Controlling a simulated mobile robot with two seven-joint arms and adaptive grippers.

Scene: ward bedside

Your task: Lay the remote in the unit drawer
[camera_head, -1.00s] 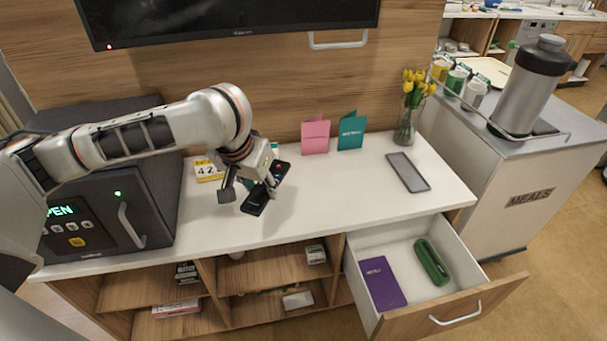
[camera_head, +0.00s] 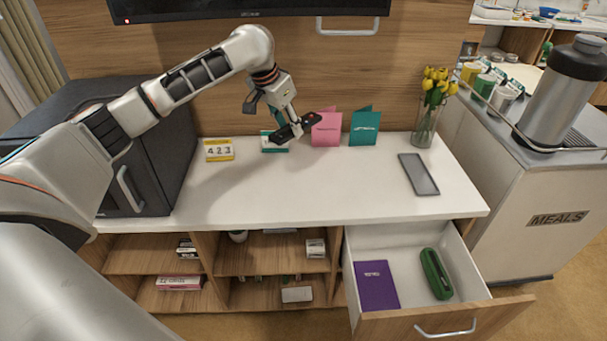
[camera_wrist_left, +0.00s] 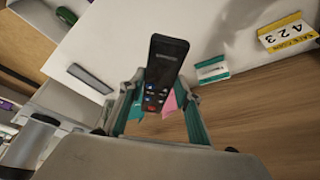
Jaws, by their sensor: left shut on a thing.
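The black remote (camera_head: 296,127) is held in my left gripper (camera_head: 290,119), above the back of the white unit top (camera_head: 260,189). In the left wrist view the remote (camera_wrist_left: 164,72) stands out lengthwise between the two fingers (camera_wrist_left: 160,113). The unit drawer (camera_head: 425,234) is open at the lower right, with a purple book (camera_head: 376,286) and a green case (camera_head: 435,273) lying in it. The drawer's middle shows bare floor between them. My right gripper is not in view.
A grey tablet-like slab (camera_head: 418,174) lies on the unit top above the drawer. A pink card (camera_head: 327,130), a teal card (camera_head: 364,127) and a vase of yellow tulips (camera_head: 427,118) stand along the back. A yellow number sign (camera_head: 219,150) stands at left. The middle top is clear.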

